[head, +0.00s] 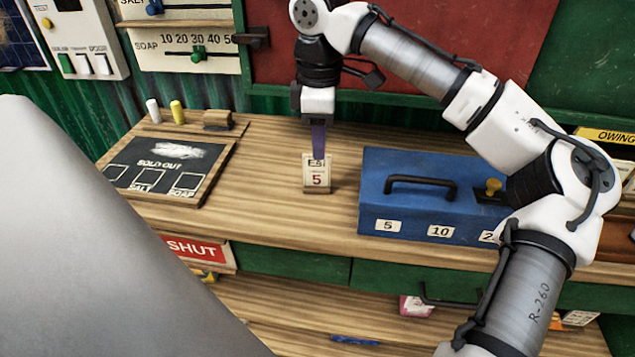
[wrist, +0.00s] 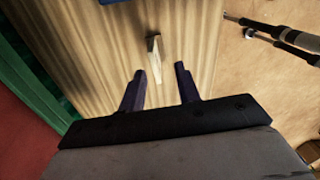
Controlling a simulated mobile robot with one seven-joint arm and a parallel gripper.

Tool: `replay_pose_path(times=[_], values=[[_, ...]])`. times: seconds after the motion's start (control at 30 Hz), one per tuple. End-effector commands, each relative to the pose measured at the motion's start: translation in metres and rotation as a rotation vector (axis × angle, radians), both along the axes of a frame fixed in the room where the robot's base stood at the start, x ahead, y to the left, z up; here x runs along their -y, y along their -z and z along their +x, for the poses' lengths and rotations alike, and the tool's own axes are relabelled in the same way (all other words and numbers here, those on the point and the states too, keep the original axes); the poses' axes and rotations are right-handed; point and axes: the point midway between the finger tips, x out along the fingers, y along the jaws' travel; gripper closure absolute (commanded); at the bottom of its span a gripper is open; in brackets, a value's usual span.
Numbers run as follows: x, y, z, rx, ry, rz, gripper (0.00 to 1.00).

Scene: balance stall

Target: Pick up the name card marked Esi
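The name card (head: 316,178) is a small cream card standing upright on the wooden counter. Its top line looks like "ESI", partly covered, with a red 5 below. In the wrist view the card (wrist: 153,52) shows as a thin pale slab, its near end in line with the gap between my fingertips. My gripper (head: 318,154) points down at the card's top edge in the head view, one dark finger overlapping the lettering. In the wrist view my gripper (wrist: 159,70) is open, with a finger on each side of the gap. I cannot tell whether either finger touches the card.
A blue cash box (head: 430,165) with a black handle stands right of the card. A chalkboard (head: 160,172) lies to the left, with chalks (head: 176,111) and an eraser (head: 217,120) behind it. Bare counter (head: 265,165) lies left of the card. A lower shelf runs below.

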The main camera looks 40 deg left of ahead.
Motion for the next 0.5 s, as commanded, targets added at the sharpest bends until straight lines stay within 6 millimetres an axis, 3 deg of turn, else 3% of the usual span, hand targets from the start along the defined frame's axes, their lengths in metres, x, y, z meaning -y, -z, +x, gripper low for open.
replay_pose_path(times=[0.33,0.5], values=[[-0.003,0.032,0.001,0.001,0.001,0.0,0.67],[-0.009,0.058,0.003,0.001,0.001,0.0,0.67]])
